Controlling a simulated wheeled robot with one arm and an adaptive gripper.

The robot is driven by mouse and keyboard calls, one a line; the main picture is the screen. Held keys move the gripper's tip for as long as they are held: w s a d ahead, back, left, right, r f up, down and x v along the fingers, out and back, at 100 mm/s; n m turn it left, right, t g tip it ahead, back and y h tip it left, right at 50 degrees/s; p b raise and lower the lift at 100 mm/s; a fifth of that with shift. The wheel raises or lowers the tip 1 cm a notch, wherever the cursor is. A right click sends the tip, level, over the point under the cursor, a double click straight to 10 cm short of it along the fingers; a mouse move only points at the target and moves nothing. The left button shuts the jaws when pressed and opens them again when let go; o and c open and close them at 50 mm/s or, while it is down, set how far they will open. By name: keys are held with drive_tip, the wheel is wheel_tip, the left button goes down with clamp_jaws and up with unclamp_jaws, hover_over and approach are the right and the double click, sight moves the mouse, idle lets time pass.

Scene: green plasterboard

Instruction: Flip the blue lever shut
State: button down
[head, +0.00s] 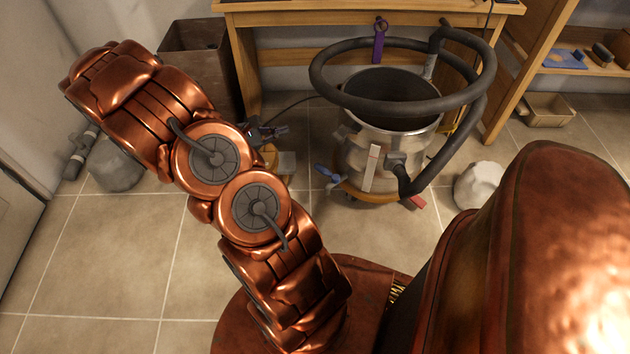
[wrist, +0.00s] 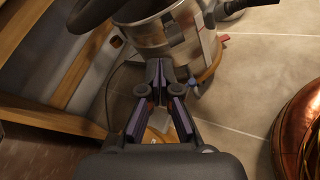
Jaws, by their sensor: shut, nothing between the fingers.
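The blue lever (head: 328,174) sticks out low at the front left of a metal canister vacuum (head: 350,150), near its orange-brown base. I cannot make out whether it stands open or shut. My gripper (head: 283,130) is to the left of the vacuum and above the lever's level in the picture, apart from the lever. In the wrist view my gripper (wrist: 161,68) has its fingertips together, with nothing between them, in front of the vacuum's body (wrist: 170,38).
A thick black hose (head: 400,108) loops over the vacuum. A wooden desk (head: 290,12) stands behind it, with a dark bin (head: 190,70) at the left. A white rounded object (head: 478,185) lies to the right. The tiled floor (head: 110,260) at the front left is clear.

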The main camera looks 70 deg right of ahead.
drive_tip(key=d+f+n+t+h+b, duration=0.1)
drive_tip(key=d+f+n+b, duration=0.15)
drive_tip(key=f, duration=0.65)
drive_tip(key=d+f+n+b, duration=0.1)
drive_tip(key=f+n+b, duration=0.15)
drive_tip(key=f, duration=0.55)
drive_tip(key=n+t+b, duration=0.2)
drive_tip(key=n+b, duration=0.1)
drive_tip(key=b, duration=0.2)
approach(320, 171)
drive_tip(key=b+x, duration=0.5)
drive_tip(key=x, duration=0.2)
drive_tip(key=shift+w+d, duration=0.15)
drive_tip(key=shift+m, duration=0.3)
